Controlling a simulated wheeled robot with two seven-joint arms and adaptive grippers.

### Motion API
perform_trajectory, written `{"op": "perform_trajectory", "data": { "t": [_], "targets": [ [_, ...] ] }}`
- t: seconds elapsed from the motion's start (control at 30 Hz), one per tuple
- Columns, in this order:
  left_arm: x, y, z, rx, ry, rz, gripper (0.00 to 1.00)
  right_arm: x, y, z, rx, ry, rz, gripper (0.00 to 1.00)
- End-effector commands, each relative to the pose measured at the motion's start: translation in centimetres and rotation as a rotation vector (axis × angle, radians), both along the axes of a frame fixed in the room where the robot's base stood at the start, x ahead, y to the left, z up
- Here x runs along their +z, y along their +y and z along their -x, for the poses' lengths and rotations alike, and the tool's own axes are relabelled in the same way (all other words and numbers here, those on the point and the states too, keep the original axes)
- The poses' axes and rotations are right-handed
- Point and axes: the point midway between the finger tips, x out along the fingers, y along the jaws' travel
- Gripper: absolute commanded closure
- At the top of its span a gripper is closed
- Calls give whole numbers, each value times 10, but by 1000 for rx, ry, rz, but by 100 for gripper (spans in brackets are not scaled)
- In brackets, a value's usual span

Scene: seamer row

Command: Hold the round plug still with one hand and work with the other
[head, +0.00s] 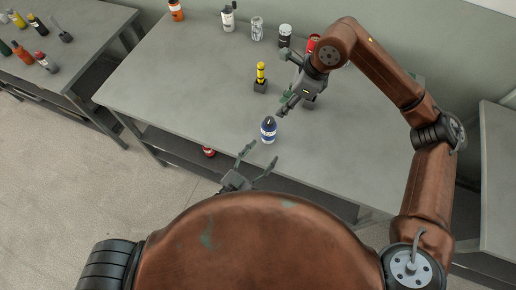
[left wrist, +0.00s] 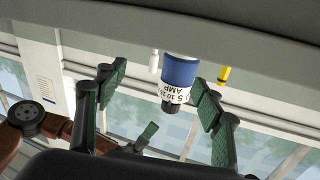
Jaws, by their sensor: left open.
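The round plug (head: 268,131) is blue with a white band and a dark top, and stands upright near the table's front edge. In the left wrist view the plug (left wrist: 180,72) shows upside down, with numbers and "AMP" on its white band. My left gripper (head: 258,160) is open at the front edge, its spread fingers pointing toward the plug with a gap between. My right gripper (head: 283,108) reaches in from the right, just behind and above the plug. Its fingers are seen edge-on and partly overlap, so their opening is unclear.
A yellow piece on a dark block (head: 261,78) stands behind the plug. Several bottles and jars, including a clear jar (head: 257,29), line the back. A red item (head: 208,152) sits below the tabletop. The table's left part is clear. Another table (head: 88,45) is at far left.

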Motion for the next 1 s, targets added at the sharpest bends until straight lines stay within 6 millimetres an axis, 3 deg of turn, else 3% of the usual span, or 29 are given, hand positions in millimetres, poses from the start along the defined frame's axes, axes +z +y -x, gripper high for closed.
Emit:
{"op": "perform_trajectory", "data": {
  "t": [0.3,0.7,1.0],
  "targets": [
    [-1,13,-22,130,78,81,38,0,0,0,0,0,0,71],
    [-1,-11,-72,129,77,81,38,0,0,0,0,0,0,71],
    [-1,-19,-89,129,79,81,38,0,0,0,0,0,0,71]
  ]
}}
